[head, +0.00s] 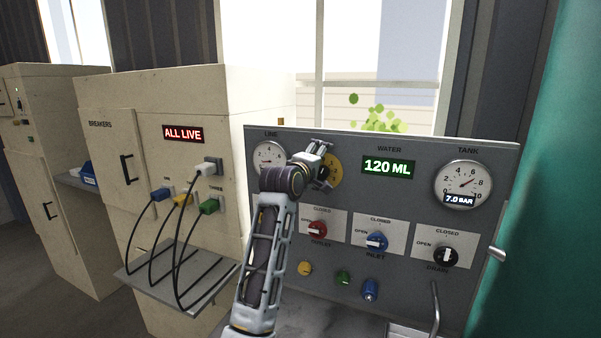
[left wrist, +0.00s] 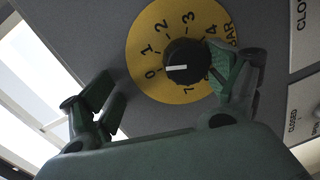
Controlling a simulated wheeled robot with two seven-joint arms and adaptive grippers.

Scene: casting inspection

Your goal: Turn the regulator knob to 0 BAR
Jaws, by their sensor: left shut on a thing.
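The regulator is a black knob (left wrist: 187,65) on a round yellow dial (left wrist: 147,32) with numbers and BAR. Its white pointer line points left in the left wrist view, close to the 0 mark and slightly towards 1. In the head view the yellow dial (head: 336,172) shows partly behind my left gripper (head: 319,163). The LINE gauge (head: 268,156) is partly covered by my arm. My right gripper is not in view.
The grey panel carries a TANK gauge (head: 463,183) reading 7.0 BAR, a WATER display (head: 388,167) reading 120 ML, and red (head: 317,229), blue (head: 377,241) and black (head: 445,256) valve knobs. A cream breaker cabinet (head: 130,108) with plugged cables stands at left.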

